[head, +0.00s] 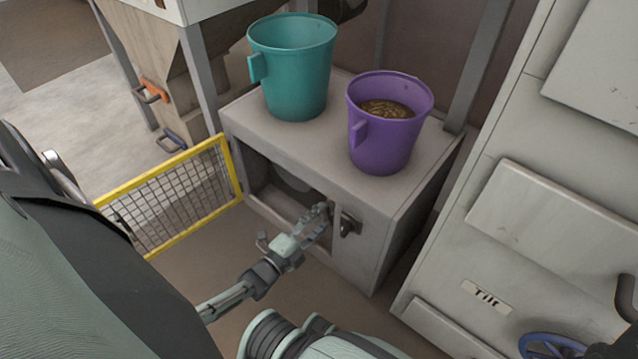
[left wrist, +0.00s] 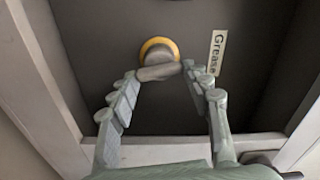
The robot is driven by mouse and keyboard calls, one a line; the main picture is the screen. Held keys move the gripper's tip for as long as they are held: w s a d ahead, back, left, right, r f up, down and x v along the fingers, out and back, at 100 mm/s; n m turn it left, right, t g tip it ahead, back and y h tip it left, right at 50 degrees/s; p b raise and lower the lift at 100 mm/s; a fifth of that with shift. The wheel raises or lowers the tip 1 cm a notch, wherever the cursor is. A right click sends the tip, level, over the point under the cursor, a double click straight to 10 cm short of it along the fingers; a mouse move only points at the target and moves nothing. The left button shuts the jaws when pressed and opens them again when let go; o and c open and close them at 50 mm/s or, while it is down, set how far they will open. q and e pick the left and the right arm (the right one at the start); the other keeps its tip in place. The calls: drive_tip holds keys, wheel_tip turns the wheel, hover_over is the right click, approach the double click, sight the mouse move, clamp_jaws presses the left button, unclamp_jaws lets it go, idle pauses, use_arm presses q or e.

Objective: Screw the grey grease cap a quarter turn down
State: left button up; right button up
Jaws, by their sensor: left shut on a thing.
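The grey grease cap (left wrist: 158,58) shows in the left wrist view, with a yellow ring around its far side, on a dark panel inside the cabinet opening. A label reading "Grease" (left wrist: 215,53) is to its right. My left gripper (left wrist: 160,74) has its fingertips on either side of the cap's near part and is shut on it. In the head view my left gripper (head: 325,212) reaches to the opening of the grey cabinet (head: 375,240), and the cap is hidden there. My right gripper is not in view.
A teal bucket (head: 292,75) and a purple bucket (head: 380,145) with pellets stand on the cabinet top. A yellow-framed mesh guard (head: 170,200) stands open at the left of the opening. A dark latch (head: 350,223) is right of my gripper.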

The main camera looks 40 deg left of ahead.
use_arm(q)
drive_tip(key=shift+m, duration=0.9)
drive_tip(key=o, duration=1.2)
drive_tip(key=shift+c, duration=0.2)
drive_tip(key=s, duration=1.2)
drive_tip(key=shift+a, duration=0.45)
